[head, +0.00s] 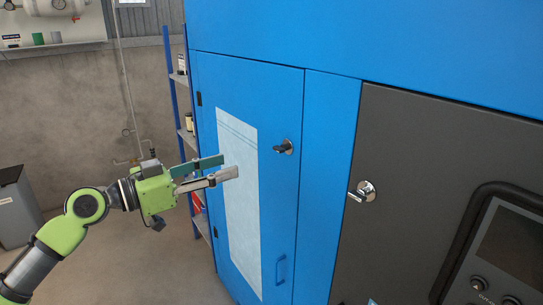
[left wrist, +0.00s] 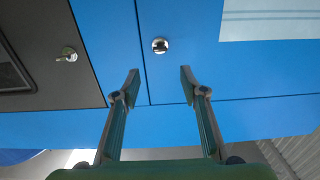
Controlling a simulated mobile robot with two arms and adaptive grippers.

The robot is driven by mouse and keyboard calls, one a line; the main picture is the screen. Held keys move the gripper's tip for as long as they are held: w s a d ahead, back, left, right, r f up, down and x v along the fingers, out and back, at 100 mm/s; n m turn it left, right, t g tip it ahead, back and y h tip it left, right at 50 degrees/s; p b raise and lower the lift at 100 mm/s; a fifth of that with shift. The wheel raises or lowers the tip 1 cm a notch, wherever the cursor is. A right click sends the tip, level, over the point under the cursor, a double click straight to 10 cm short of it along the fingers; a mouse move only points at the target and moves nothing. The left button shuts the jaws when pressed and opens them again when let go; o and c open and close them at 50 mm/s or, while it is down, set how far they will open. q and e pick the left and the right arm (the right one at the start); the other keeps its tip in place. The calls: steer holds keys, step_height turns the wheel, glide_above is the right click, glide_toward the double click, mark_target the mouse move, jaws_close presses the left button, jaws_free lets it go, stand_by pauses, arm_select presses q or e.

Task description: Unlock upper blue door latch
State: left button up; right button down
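My left gripper (head: 229,167) is open and empty, in front of the door's pale panel, to the left of the latch in the head view. In the left wrist view both fingers of my left gripper (left wrist: 160,84) stand wide apart. My right gripper is in neither view.
A dark grey door (head: 430,150) with its own silver latch (head: 362,191) is at the right, beside a control panel (head: 500,245). The blue door has a lower handle (head: 280,268). A shelf (head: 180,80) stands behind at the left. A grey bin (head: 18,210) stands far left.

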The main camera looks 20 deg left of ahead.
mark_target(276, 150)
arm_select(q)
steer(key=p+x, duration=0.3)
steer(key=x, duration=0.3)
steer(key=p+x, duration=0.4)
steer(key=x, duration=0.2)
steer(key=shift+w+d+r, duration=0.15)
steer(key=shift+w+r, duration=0.05)
steer(key=shift+w, duration=0.1)
steer(key=shift+w+d+f, duration=0.1)
steer(key=shift+w+d, duration=0.25)
steer(key=c, duration=0.9)
steer(key=shift+c, duration=1.2)
